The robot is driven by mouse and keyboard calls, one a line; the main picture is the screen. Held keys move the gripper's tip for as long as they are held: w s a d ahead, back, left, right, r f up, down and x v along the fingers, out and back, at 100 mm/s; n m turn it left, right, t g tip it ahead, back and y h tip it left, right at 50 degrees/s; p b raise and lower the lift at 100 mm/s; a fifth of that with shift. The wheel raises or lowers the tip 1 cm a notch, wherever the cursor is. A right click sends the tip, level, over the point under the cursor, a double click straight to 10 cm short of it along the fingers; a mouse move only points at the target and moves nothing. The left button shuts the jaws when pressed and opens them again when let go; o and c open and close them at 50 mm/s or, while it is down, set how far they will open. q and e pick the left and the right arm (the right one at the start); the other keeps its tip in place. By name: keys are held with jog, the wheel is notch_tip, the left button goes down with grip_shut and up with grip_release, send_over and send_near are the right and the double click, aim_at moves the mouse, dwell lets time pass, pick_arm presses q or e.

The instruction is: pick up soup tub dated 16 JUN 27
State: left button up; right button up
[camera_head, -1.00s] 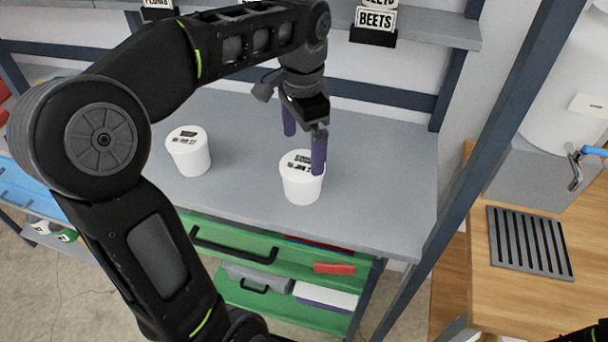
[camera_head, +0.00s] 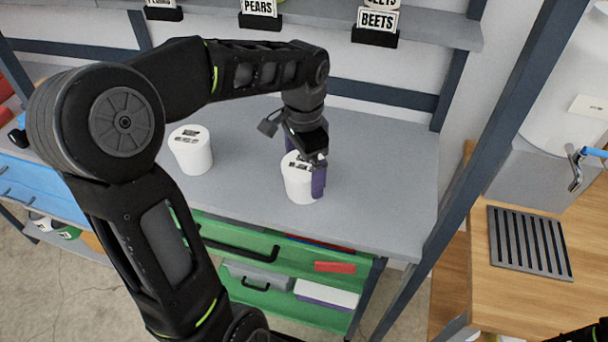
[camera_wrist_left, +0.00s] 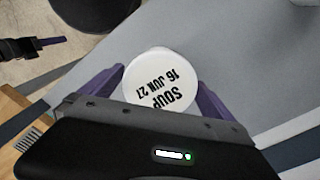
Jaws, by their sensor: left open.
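The white soup tub (camera_head: 297,185) stands upright on the grey shelf top (camera_head: 390,190). In the left wrist view its round lid (camera_wrist_left: 160,82) reads "SOUP 16 JUN 27", upside down. My left gripper (camera_head: 305,175) is open and lowered over the tub. Its purple fingers stand on either side of the tub, and in the left wrist view the lid lies between them. I cannot tell if the fingers touch it. In the head view the gripper hides part of the lid.
A second white tub (camera_head: 190,152) stands to the left; its label is too small to read. Green drawers (camera_head: 240,240) stand open below. A blue-grey post (camera_head: 480,150) rises at right.

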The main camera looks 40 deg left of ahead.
pick_arm(q)
jog(key=shift+c, duration=0.2)
dwell(0.4)
jog(key=c, duration=1.7)
jog(key=shift+r, duration=0.15)
notch_tip(320, 180, up, 10)
jog(key=shift+f+p, duration=0.1)
jog(key=shift+p, duration=0.35)
